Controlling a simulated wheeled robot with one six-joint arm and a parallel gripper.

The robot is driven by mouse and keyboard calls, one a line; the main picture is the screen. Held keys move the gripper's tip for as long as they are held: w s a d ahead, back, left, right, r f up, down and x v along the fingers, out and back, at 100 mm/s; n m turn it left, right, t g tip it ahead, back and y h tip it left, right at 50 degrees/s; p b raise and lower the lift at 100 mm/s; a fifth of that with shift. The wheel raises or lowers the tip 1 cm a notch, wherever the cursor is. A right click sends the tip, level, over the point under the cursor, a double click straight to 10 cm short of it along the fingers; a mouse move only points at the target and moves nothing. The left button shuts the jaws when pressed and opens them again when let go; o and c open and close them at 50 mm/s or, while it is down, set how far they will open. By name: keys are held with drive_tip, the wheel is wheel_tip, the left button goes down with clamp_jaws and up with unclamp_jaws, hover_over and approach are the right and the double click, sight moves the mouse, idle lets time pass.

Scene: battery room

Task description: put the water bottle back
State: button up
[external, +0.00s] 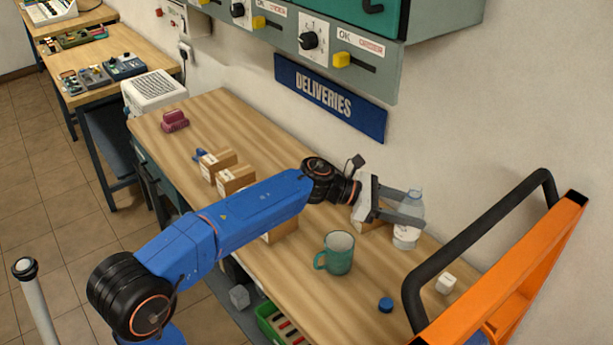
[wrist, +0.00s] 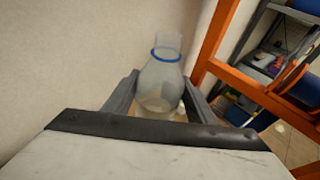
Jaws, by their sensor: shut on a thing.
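The water bottle (external: 409,222) is clear plastic with a pale label and stands upright near the wall side of the wooden table. My gripper (external: 405,208) is shut on it, with a finger on each side of its body. In the wrist view the bottle (wrist: 160,82) sits between the two fingers, and a blue ring shows at its neck. Its base is partly hidden in the wrist view. I cannot tell whether it touches the table. A blue cap (external: 386,305) lies on the table.
A teal mug (external: 338,253) stands in front of my gripper. Cardboard boxes (external: 236,179) stand along the table (external: 262,137), and one is partly behind my arm. The wall is close behind the bottle.

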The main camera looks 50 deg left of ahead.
sight(406, 232)
drive_tip(key=shift+f, duration=3.7)
drive_tip(key=shift+f, duration=0.1)
drive_tip(key=o, duration=1.3)
drive_tip(key=v, duration=1.2)
